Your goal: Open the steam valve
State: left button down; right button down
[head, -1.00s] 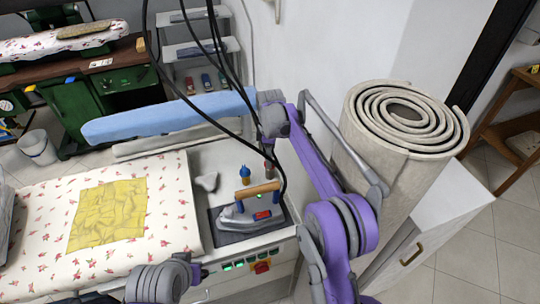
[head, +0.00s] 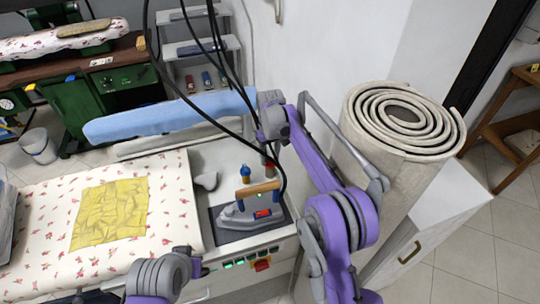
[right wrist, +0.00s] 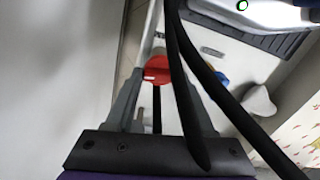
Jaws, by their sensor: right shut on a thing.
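A red knob (right wrist: 157,70), which I take to be the steam valve, shows in the right wrist view between the fingers of my right gripper (right wrist: 156,95). The gripper is shut on it. In the head view the red knob (head: 270,165) is a small red patch below my right gripper (head: 271,148), at the back right of the ironing table. A blue-topped brass fitting (head: 245,173) stands just left of it. It also shows in the right wrist view (right wrist: 221,78). My left arm shows at the bottom of the head view, but its gripper is not seen.
An iron with a wooden handle (head: 258,188) rests on a dark pad in front of the knob. Black hoses (right wrist: 185,90) cross close to the right gripper. A rolled beige mat (head: 375,190) stands right of my arm. A light-blue padded board (head: 170,115) lies behind.

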aim_at(270, 159)
pick_arm(q)
jog(key=shift+r, duration=0.1)
pick_arm(e)
jog(key=shift+m, duration=1)
jog(key=shift+c, duration=1.3)
grip_release()
pick_arm(q)
jog(key=shift+w+r+p, duration=0.45)
jog(key=shift+r+p, duration=0.15)
jog(key=shift+r, duration=0.2)
pick_arm(e)
notch_tip(270, 159, up, 11)
jog(key=shift+f, duration=0.15)
